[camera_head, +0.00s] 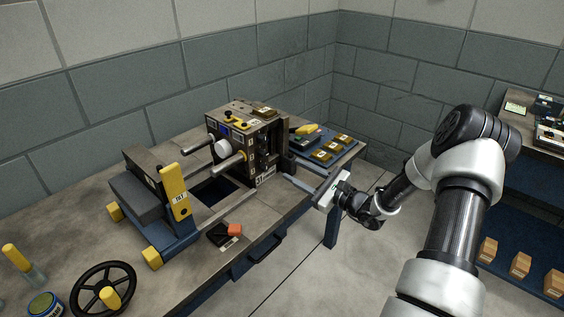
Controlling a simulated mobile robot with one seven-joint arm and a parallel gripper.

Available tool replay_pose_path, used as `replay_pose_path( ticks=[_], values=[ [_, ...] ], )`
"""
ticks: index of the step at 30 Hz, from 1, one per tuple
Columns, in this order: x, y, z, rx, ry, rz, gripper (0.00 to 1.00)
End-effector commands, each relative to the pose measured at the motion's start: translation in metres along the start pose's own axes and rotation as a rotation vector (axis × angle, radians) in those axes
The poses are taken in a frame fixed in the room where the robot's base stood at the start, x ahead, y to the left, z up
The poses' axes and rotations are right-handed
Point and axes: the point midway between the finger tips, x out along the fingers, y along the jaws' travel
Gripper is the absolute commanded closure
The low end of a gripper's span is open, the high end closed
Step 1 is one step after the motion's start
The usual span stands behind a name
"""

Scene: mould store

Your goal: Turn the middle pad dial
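A dark block-shaped machine (241,140) stands on the bench, with a white round knob (222,149) and two pale rods on its left face. Its right-hand front face (265,152) carries several small dark fittings with pale labels. They are too small for me to tell which is the middle pad dial. My gripper (322,196) is off the bench's front edge, to the right of the machine and apart from that face. Its fingers are too small and edge-on to show whether they are open or shut. I see nothing held in it.
Several labelled brass-coloured blocks (321,156) and a yellow-handled item (307,129) lie at the bench's right end. A blue carriage (171,243) with a yellow lever (175,193) stands left. A black handwheel (103,289) is at front left. The floor before the bench is clear.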

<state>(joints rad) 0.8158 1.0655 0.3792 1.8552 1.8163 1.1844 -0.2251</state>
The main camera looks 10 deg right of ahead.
Motion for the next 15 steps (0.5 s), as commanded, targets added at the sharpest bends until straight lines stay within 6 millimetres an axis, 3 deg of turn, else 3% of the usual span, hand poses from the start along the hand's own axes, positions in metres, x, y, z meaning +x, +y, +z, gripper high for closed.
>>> replay_pose_path(
  ticks=[6,15],
  values=[
    [-0.039,-0.001,0.001,-0.001,0.001,-0.001,0.61],
    [-0.053,0.000,0.000,-0.001,0.000,0.001,0.61]
  ],
)
